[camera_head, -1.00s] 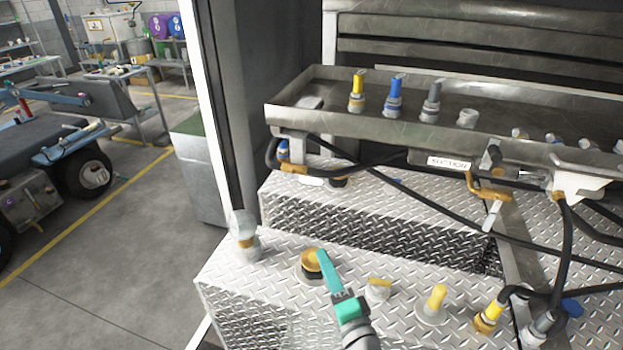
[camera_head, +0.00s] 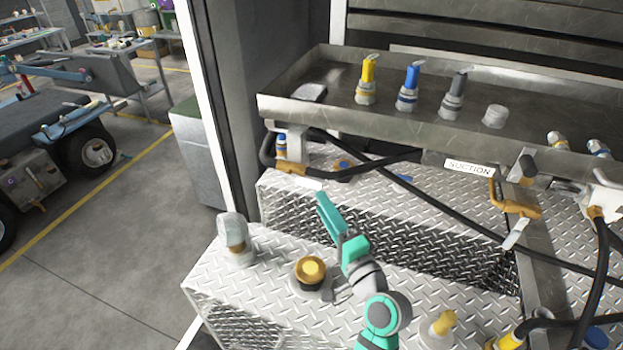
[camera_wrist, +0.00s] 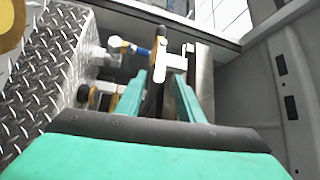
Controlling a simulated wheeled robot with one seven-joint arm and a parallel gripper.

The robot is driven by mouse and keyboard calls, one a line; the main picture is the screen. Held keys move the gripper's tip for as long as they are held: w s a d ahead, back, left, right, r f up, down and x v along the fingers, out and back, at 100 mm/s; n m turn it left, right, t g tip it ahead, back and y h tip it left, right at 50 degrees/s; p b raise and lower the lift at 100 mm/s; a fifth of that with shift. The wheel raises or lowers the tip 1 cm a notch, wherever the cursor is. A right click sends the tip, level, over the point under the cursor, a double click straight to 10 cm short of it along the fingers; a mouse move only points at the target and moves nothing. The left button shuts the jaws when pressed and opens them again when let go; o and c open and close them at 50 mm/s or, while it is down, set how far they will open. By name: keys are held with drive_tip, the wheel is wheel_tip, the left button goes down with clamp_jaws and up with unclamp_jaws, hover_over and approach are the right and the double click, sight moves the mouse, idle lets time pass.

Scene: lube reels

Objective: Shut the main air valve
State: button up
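A valve-like fitting (camera_head: 282,148) with blue and yellow bands stands under the left end of the steel tray, with an orange handle (camera_head: 292,167) and a white tag (camera_head: 308,183) by it. I cannot read the tag, so I cannot confirm this is the main air valve. The wrist view shows a blue fitting (camera_wrist: 142,52) and a white tag (camera_wrist: 172,62) ahead of my fingers. My gripper (camera_head: 323,197) is above the diamond-plate step, short of the fitting. In the wrist view my gripper (camera_wrist: 158,80) has its two teal fingers apart, with nothing held.
The diamond plate (camera_head: 215,275) carries a clear-domed part (camera_head: 233,237), a gold-capped fitting (camera_head: 310,272) and a yellow-topped fitting (camera_head: 441,325). Black hoses (camera_head: 380,160) cross below the tray (camera_head: 330,118). A second orange handle (camera_head: 515,205) hangs beneath the SUCTION label (camera_head: 469,168).

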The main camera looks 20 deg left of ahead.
sight(309, 183)
drive_tip(key=x, duration=0.9)
clamp_jaws()
